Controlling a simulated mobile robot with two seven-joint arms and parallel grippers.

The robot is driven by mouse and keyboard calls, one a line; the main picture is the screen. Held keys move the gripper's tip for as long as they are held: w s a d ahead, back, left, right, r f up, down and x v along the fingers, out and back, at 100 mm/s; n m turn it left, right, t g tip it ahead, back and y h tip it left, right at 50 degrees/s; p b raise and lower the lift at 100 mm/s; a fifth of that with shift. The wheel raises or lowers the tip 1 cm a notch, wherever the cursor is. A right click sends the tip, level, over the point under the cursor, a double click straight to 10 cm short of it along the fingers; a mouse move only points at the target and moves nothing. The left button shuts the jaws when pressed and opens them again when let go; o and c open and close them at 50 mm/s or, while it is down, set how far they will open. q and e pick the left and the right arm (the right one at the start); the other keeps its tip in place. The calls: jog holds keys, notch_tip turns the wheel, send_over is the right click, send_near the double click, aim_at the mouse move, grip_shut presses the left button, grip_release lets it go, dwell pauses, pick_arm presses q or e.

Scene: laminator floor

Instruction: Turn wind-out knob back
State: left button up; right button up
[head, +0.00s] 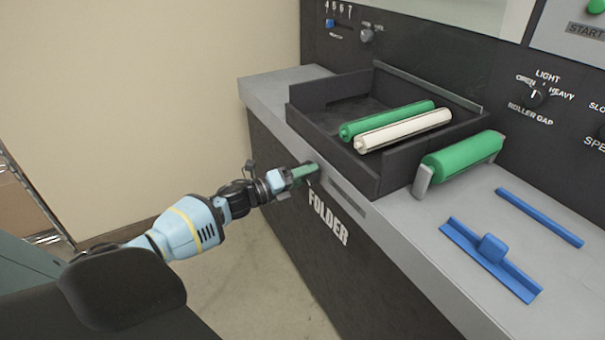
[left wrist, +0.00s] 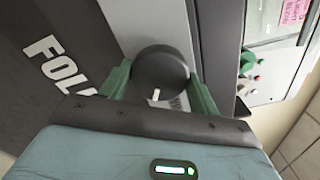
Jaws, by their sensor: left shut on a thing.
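A dark round knob (left wrist: 161,68) with a white pointer mark sits between the two green fingers of my left gripper in the left wrist view. I take it to be the wind-out knob, though no label for it is readable. The mark points toward the bottom of that view. In the head view my left gripper (head: 304,173) is at the front edge of the bench, just above the word FOLDER, and mostly hides the knob. The left gripper is shut on the knob. My right gripper is not in view.
A black tray (head: 300,101) holds a green roller (head: 388,120) and a cream roller (head: 404,131). Right of it are a mounted green roller (head: 462,156), a blue bar (head: 538,216) and a blue handled tool (head: 490,258). The roller gap knob (head: 535,96) is on the back panel.

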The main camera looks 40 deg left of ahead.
pick_arm(q)
jog(key=n+p, duration=0.4)
jog(key=n, duration=2)
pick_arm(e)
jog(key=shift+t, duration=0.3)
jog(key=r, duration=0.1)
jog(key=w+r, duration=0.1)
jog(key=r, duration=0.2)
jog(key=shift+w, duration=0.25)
pick_arm(q)
jog(key=o, duration=1)
jog(key=shift+c, duration=0.2)
jog(key=shift+s, duration=0.1)
jog(key=v, duration=0.7)
jog(key=shift+s+p, duration=0.25)
jog(key=shift+p, duration=0.05)
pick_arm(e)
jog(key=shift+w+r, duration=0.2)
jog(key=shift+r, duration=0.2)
